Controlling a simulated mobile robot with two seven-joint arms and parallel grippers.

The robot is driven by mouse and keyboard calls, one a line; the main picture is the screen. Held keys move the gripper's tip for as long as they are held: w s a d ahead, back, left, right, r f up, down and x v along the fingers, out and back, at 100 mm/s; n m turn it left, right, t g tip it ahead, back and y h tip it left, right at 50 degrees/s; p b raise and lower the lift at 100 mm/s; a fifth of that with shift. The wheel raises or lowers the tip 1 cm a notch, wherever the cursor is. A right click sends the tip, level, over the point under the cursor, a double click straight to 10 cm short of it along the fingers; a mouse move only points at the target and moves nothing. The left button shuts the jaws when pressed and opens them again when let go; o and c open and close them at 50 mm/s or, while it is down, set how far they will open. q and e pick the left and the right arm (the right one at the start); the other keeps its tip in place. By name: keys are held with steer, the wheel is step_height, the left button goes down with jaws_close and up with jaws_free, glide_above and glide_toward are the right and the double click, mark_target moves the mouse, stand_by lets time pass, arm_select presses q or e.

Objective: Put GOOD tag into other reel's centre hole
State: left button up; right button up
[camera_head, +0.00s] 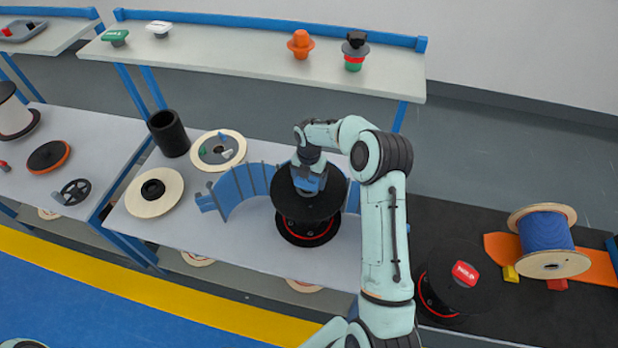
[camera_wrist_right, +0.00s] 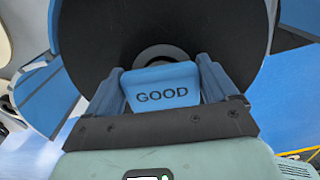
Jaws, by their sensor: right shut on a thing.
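The blue GOOD tag (camera_wrist_right: 160,92) is between the fingers of my right gripper (camera_wrist_right: 160,85), which is shut on it. In the wrist view the tag is in front of the black reel (camera_wrist_right: 100,45), close to the grey ring (camera_wrist_right: 158,56) around its centre hole. How deep the tag's lower end sits is hidden. In the head view my right gripper (camera_head: 309,183) points down over this reel (camera_head: 330,201) on the grey table. Another black reel (camera_head: 435,285) on the dark surface at right bears a red tag (camera_head: 465,273). My left gripper is not in view.
A curved blue fence (camera_head: 243,186) stands left of the reel. A black cylinder (camera_head: 168,133) and flat discs (camera_head: 154,191) lie further left. The shelf (camera_head: 230,56) behind holds several small items.

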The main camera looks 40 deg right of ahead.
steer(key=shift+f, duration=0.25)
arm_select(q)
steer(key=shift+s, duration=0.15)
arm_select(e)
steer(key=shift+s+f, duration=0.1)
steer(key=shift+f, duration=0.1)
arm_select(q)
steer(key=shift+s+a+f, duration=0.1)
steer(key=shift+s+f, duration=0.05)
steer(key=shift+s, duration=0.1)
arm_select(e)
steer(key=shift+s+a+f, duration=0.15)
steer(key=shift+s+f, duration=0.15)
steer(key=shift+f, duration=0.2)
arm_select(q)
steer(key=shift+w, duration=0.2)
arm_select(e)
steer(key=shift+w+r, duration=0.1)
steer(key=shift+r, duration=0.15)
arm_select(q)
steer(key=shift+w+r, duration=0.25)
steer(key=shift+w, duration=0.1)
arm_select(e)
steer(key=shift+w+r, duration=0.1)
steer(key=shift+r, duration=0.2)
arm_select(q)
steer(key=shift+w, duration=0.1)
arm_select(e)
steer(key=shift+d+r, duration=0.15)
steer(key=shift+d, duration=0.05)
